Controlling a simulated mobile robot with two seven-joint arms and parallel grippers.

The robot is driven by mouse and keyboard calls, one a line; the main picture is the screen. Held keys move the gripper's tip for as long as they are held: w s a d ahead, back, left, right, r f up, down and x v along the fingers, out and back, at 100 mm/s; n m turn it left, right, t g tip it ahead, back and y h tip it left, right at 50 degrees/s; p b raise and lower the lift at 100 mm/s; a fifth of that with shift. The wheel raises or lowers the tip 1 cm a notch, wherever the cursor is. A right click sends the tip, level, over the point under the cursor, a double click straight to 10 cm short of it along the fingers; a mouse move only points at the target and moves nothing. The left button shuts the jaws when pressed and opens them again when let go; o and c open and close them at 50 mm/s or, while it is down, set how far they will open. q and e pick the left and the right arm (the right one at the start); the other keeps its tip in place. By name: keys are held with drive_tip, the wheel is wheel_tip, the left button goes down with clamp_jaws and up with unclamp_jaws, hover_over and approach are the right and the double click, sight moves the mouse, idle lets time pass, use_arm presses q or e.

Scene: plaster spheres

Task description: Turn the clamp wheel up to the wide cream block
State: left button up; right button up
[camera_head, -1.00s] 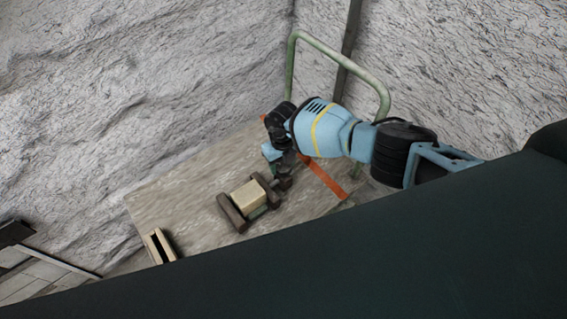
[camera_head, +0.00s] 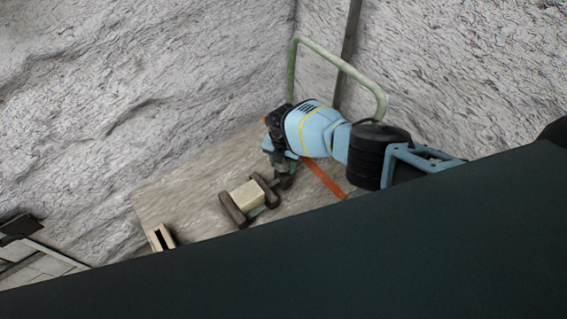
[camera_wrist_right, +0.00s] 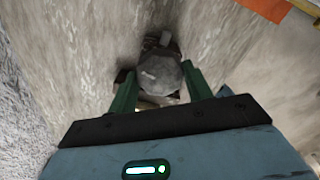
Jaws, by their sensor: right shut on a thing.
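The wide cream block (camera_head: 246,196) sits between the two brown jaws of the clamp (camera_head: 232,211) on the cart top. I cannot tell whether the jaw nearest my gripper touches it. My right gripper (camera_head: 284,174) is at the right end of the clamp. In the right wrist view, my right gripper (camera_wrist_right: 160,88) has its green fingers on both sides of the round grey clamp wheel (camera_wrist_right: 160,76), shut on it. The wheel is mostly hidden by the gripper in the head view. My left gripper is not in view.
The board (camera_head: 190,190) under the clamp has bare room to its left. A slotted cream piece (camera_head: 160,238) stands near its front left. An orange strip (camera_head: 322,178) crosses it at right. A green rail (camera_head: 340,65) rises behind my arm, near rough stone walls.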

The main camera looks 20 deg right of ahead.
drive_tip(key=shift+m, duration=0.7)
idle(0.8)
drive_tip(key=o, duration=1)
drive_tip(key=shift+r, duration=0.15)
drive_tip(key=shift+w+r, duration=0.1)
drive_tip(key=shift+r, duration=3.65)
